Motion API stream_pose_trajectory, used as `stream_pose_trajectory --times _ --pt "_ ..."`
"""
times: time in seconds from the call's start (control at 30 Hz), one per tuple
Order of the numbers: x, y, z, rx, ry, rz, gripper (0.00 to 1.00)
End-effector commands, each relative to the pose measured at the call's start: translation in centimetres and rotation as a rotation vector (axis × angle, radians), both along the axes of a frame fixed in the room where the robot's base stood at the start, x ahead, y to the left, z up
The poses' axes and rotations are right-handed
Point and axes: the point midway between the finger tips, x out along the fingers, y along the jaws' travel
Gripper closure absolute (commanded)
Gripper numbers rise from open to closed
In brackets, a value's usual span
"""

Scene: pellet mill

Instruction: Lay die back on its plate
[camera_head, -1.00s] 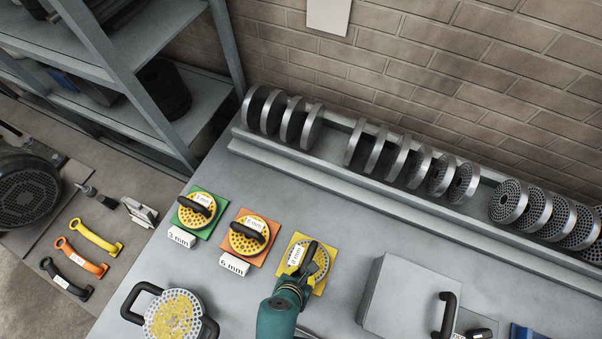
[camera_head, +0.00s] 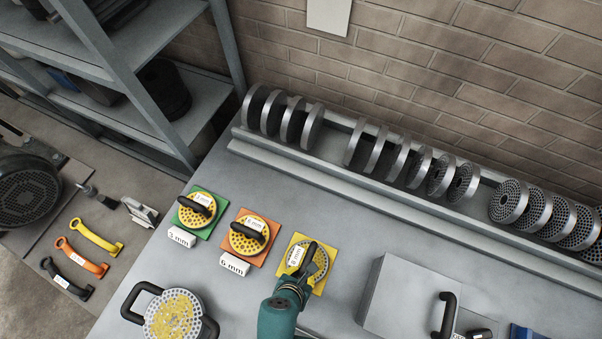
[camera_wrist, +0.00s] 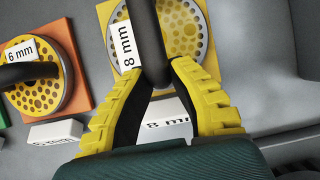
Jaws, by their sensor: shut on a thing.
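The 8 mm die (camera_head: 318,262) is a round perforated disc with a yellow face, a grey rim, a black handle and an "8 mm" label. It is on or just above the yellow square plate (camera_head: 302,243); I cannot tell whether it touches. In the wrist view the die (camera_wrist: 183,30) shows ahead of the fingers, with the yellow plate (camera_wrist: 108,12) behind it. My gripper (camera_head: 296,278) reaches in from below, and its yellow ribbed fingers (camera_wrist: 160,75) are shut on the die's black handle (camera_wrist: 147,40). An "8 mm" block (camera_wrist: 168,115) shows between the fingers.
The 6 mm die (camera_head: 249,236) on an orange plate and another die (camera_head: 197,209) on a green plate lie to the left. A grey box (camera_head: 400,297) stands to the right. A rack of discs (camera_head: 330,181) runs along the back. A two-handled sieve (camera_head: 173,318) is at lower left.

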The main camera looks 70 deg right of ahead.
Motion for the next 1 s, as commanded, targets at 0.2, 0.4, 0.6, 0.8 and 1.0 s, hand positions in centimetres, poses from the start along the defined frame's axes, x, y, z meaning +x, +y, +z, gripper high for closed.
stream_pose_trajectory --times 0.2,0.4,0.6,0.8,1.0 --pt "0.18 0.0 0.18 -0.008 -0.005 -0.001 1.0" --pt "0.2 0.0 -0.08 -0.01 -0.005 -0.002 1.0" --pt "0.18 0.01 -0.1 -0.01 -0.005 -0.002 0.62" --pt "0.09 0.02 -0.22 -0.008 -0.002 -0.001 0.53" --pt "-0.11 0.05 -0.47 -0.006 0.004 -0.002 0.23"
